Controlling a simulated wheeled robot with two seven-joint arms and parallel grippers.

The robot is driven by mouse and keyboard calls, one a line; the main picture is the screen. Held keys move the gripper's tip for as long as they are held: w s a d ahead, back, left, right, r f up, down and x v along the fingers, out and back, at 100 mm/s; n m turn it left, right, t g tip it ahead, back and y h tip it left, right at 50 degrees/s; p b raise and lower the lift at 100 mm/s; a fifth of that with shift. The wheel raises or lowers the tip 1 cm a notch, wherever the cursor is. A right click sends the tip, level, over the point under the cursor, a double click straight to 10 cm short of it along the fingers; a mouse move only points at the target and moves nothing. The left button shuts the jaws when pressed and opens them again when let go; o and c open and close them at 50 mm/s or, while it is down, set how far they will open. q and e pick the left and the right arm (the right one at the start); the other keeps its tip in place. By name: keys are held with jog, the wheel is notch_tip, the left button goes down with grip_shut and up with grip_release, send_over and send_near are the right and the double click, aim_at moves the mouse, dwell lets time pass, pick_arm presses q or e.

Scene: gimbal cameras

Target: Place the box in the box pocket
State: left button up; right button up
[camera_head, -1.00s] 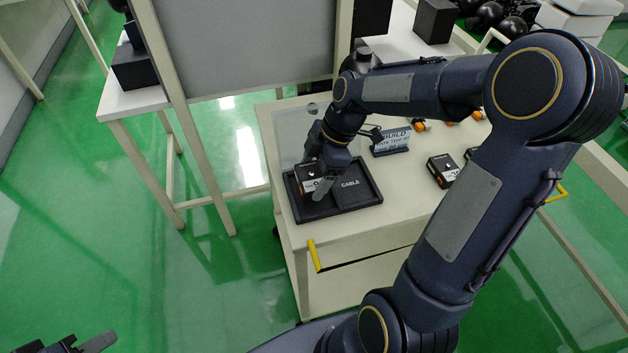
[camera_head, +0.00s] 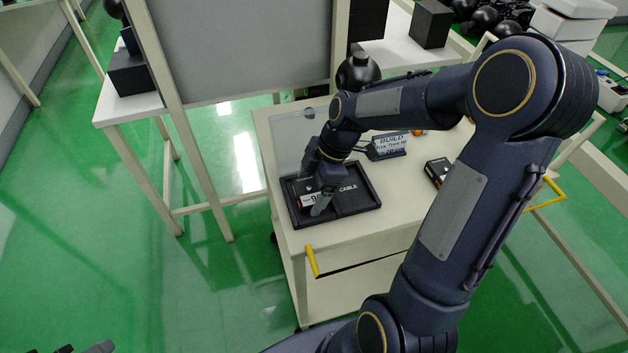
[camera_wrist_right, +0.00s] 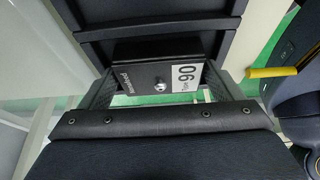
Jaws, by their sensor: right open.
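The black box (camera_head: 306,187) with a white "90" label is at the left compartment of the black two-part tray (camera_head: 345,211). My right gripper (camera_head: 314,194) is over that compartment, its fingers open on either side of the box. In the right wrist view the box (camera_wrist_right: 155,72) lies between the fingertips (camera_wrist_right: 160,88), with a narrow gap near the right finger. I cannot tell whether the box rests flat on the compartment floor. The right compartment, marked "CABLE", is empty. My left gripper (camera_head: 90,348) is mostly cut off at the bottom left.
The tray sits on a pale cart (camera_head: 385,225) with a yellow handle (camera_head: 312,261). Another black box (camera_head: 437,170) lies at the right, partly hidden by my arm. A grey panel (camera_head: 240,45) stands behind the cart.

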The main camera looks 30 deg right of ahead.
jog(key=p+v, duration=0.1)
jog(key=v, duration=1.1)
jog(key=s+a+m+t, duration=0.2)
jog(key=s+a+m, duration=0.2)
jog(key=s+m, duration=0.4)
jog(key=s+a+m+t, duration=0.2)
jog(key=s+a+m, duration=0.2)
jog(key=s+m, duration=0.4)
jog(key=shift+a+f+m+t+h, duration=0.3)
jog(key=shift+f+m, duration=0.1)
jog(key=shift+m, duration=0.2)
